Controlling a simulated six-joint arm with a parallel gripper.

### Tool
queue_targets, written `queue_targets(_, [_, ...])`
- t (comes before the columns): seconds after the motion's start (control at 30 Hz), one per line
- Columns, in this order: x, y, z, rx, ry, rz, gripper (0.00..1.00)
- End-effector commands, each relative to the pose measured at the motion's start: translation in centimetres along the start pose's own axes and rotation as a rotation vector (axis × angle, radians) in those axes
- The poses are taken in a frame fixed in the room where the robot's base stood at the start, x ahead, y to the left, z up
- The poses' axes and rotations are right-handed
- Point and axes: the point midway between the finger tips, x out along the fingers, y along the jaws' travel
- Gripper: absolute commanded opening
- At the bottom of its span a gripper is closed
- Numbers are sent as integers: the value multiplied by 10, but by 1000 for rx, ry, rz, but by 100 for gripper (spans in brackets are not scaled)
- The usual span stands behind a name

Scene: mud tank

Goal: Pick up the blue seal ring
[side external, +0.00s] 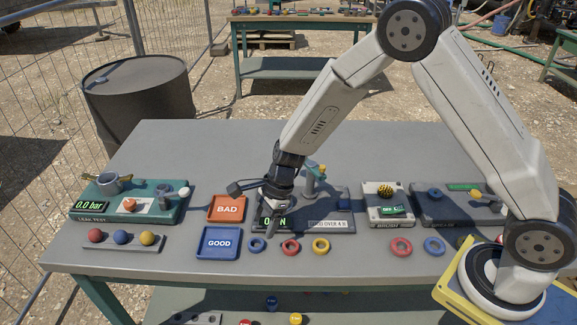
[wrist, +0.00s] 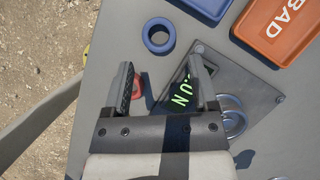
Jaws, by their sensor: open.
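A second blue ring (side external: 434,253) lies farther right on the table. My gripper (side external: 272,228) points down over the tester with the green display, behind and right of the nearer blue ring. In the wrist view my gripper (wrist: 160,75) is open and empty, with its two fingers well apart.
A red ring (side external: 290,252) and a yellow ring (side external: 320,252) lie right of the nearer blue ring. The blue GOOD tray (side external: 220,257) and orange BAD tray (side external: 226,219) stand to its left. The tester (side external: 340,228) lies behind. The table's front edge is close.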

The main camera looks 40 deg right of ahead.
Motion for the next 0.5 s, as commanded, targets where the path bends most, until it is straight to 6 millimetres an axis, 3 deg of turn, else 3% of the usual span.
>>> queue_targets(0.27, [11,1,0,-1,0,2,75])
queue_targets(0.5, [36,2,-1,-2,1,2,75])
